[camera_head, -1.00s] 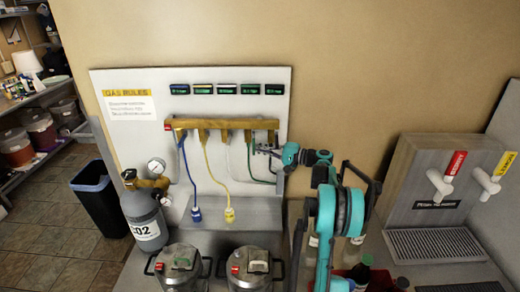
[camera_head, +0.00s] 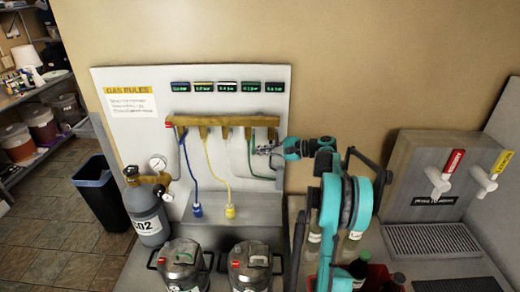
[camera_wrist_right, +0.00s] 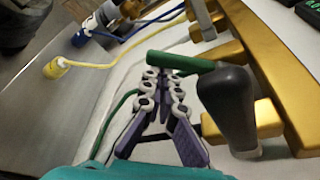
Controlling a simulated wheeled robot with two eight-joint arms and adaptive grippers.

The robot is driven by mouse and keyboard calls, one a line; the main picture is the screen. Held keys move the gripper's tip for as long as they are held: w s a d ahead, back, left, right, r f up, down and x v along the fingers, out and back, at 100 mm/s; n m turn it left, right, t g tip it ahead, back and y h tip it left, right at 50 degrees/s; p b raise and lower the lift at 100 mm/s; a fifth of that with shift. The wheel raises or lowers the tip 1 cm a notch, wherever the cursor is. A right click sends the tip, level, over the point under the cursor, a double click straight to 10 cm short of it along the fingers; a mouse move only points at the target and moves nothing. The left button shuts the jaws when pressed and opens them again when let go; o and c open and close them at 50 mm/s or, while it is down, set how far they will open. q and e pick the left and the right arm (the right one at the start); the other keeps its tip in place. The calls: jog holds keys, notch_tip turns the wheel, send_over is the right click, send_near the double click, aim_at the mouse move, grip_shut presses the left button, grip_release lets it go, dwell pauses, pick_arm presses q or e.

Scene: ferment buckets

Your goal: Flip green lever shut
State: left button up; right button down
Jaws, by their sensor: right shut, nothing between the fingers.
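The gold manifold bar (camera_head: 225,121) runs across the white gas panel. In the right wrist view it also shows at the right (camera_wrist_right: 262,60). The green lever (camera_wrist_right: 178,61) is a short bar lying across the picture, just beyond my right fingertips. My right gripper (camera_head: 262,150) is at the right end of the manifold, below the bar, and also shows in the right wrist view (camera_wrist_right: 165,76). Its fingers are shut and empty, with the tips close to the lever; touching or not, I cannot tell. In the head view the lever is too small to make out. My left gripper is not in view.
A dark rounded handle (camera_wrist_right: 230,108) stands right of my fingers. A green hose (camera_head: 258,177), yellow hose (camera_head: 215,170) and blue hose (camera_head: 188,165) hang from the manifold. Steel kegs (camera_head: 250,268) stand below. A tap unit (camera_head: 430,175) is at the right.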

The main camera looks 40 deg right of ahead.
jog(key=shift+s+a+r, duration=0.25)
jog(key=shift+s, duration=0.05)
jog(key=shift+a+r, duration=0.1)
dwell(0.5)
jog(key=shift+s, duration=0.1)
jog(key=v, duration=1.2)
